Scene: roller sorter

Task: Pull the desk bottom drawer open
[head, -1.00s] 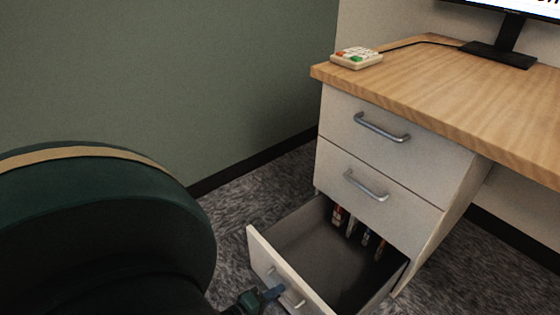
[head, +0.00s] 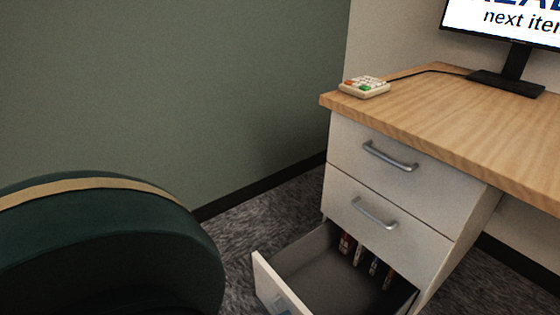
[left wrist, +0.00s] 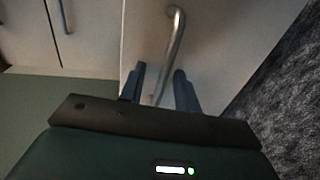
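The desk's bottom drawer (head: 262,277) is pulled well out in the head view. Its grey interior shows, with several small items standing at the back. In the left wrist view its pale front (left wrist: 225,45) carries a curved metal handle (left wrist: 174,38). My left gripper (left wrist: 160,75) has one finger on each side of this handle. The fingers are apart, with gaps beside the bar. My right gripper is in neither view.
Two shut drawers, the top one (head: 350,148) and the middle one (head: 345,195), sit above. The wooden desktop (head: 450,110) holds a small keypad (head: 364,87) and a monitor (head: 512,70). A green wall (head: 200,90) stands behind. Grey carpet (head: 240,232) lies beside the drawer.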

